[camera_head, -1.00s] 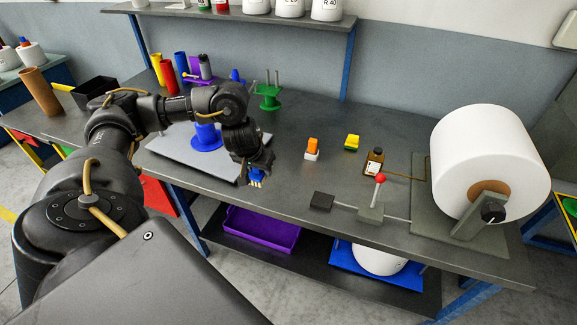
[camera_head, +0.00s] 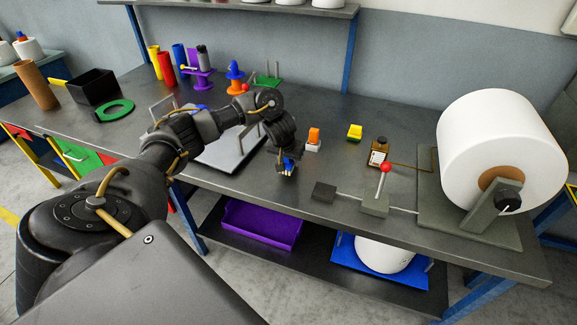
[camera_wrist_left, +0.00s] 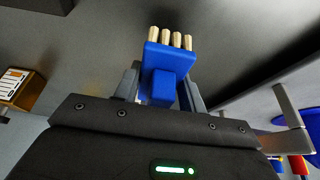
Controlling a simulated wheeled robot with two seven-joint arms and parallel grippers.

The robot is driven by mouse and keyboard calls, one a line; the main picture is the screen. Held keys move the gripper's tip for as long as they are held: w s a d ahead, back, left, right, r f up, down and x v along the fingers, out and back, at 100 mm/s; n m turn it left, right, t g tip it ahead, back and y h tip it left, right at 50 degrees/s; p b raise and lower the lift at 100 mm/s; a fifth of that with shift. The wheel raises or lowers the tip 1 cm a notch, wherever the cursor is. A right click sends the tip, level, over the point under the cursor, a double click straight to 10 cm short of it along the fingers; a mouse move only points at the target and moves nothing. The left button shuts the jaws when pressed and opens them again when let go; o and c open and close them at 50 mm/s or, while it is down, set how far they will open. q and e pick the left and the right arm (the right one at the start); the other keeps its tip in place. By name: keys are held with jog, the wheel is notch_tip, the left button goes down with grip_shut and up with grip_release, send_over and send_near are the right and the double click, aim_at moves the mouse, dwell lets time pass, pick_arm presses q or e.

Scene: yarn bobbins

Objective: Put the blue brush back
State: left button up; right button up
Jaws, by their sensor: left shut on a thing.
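The blue brush (camera_head: 288,165) has a blue block body and pale bristles. In the left wrist view the brush (camera_wrist_left: 160,84) sits between the two fingers, with several bristle tufts pointing away from the wrist. My left gripper (camera_head: 286,167) is shut on it and holds it over the front part of the table, left of the dark block. The gripper hides part of the brush in the head view. My right gripper is not in view.
An orange-and-white block (camera_head: 313,139), a yellow block (camera_head: 354,132) and a labelled brown bottle (camera_head: 378,152) stand behind and to the right. A red-knobbed lever (camera_head: 385,168) and a large white roll (camera_head: 500,130) are further right. A grey plate (camera_head: 228,152) lies left.

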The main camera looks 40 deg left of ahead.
pick_arm(q)
jog(key=shift+a+f, duration=0.1)
jog(key=shift+f, duration=1.1)
jog(key=shift+f, duration=0.15)
jog(key=o, duration=0.9)
jog(key=shift+o, duration=0.2)
